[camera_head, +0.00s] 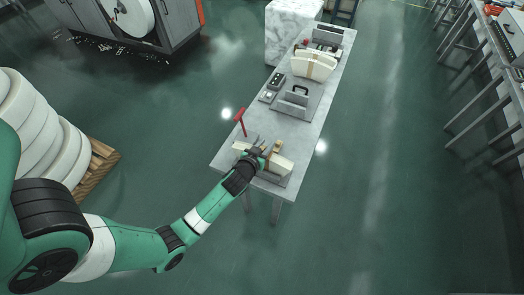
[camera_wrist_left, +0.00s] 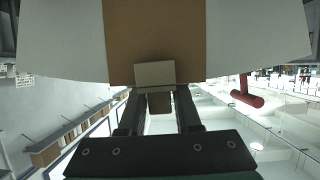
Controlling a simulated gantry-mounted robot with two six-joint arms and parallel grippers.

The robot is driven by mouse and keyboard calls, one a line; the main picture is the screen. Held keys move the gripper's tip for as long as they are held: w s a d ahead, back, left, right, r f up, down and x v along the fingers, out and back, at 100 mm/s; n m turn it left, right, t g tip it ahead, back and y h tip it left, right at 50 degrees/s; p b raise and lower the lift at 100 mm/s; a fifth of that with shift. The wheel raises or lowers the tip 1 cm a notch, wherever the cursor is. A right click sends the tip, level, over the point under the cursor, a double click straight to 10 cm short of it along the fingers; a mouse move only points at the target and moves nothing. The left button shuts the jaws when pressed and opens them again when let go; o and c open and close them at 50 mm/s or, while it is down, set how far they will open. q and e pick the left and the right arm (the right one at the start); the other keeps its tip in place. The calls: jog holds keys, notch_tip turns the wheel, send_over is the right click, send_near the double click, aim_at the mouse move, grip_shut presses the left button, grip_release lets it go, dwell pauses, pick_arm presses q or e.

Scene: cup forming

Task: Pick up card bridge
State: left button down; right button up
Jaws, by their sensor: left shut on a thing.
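A cream, curved card piece with a brown band across its middle, which I take for the card bridge (camera_head: 279,163), is at the near end of the grey table (camera_head: 223,163). It fills the top of the left wrist view (camera_wrist_left: 245,38), with its brown band (camera_wrist_left: 154,28) in the centre. My left gripper (camera_head: 262,152) is at the card bridge. In the left wrist view, its two fingers (camera_wrist_left: 158,100) are on either side of a small brown part below the band and a pale tab (camera_wrist_left: 155,73); they are shut on it. My right gripper is not in view.
A red-handled tool (camera_head: 240,117) stands at the table's left edge. A grey fixture with a black handle (camera_head: 298,97) and small grey boxes (camera_head: 270,90) are mid-table. A similar banded cream piece (camera_head: 315,65) lies farther back. White rolls (camera_head: 30,125) are on a pallet at left.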

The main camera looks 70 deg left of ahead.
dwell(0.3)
pick_arm(q)
notch_tip(320, 180, up, 4)
jog(key=shift+s+d+r+p, duration=0.1)
jog(key=shift+p, duration=0.9)
jog(key=d+r, duration=0.1)
jog(key=s+d+r+p, duration=0.1)
jog(key=r, duration=0.1)
jog(key=s+d+r+p, duration=0.1)
jog(key=shift+s+r, duration=0.2)
jog(key=shift+s, duration=0.05)
jog(key=w+p+v, duration=0.1)
jog(key=p+v, duration=0.1)
jog(key=v, duration=0.8)
jog(key=shift+s+d+r+p, duration=0.35)
jog(key=shift+d+r, duration=0.1)
jog(key=shift+d, duration=0.15)
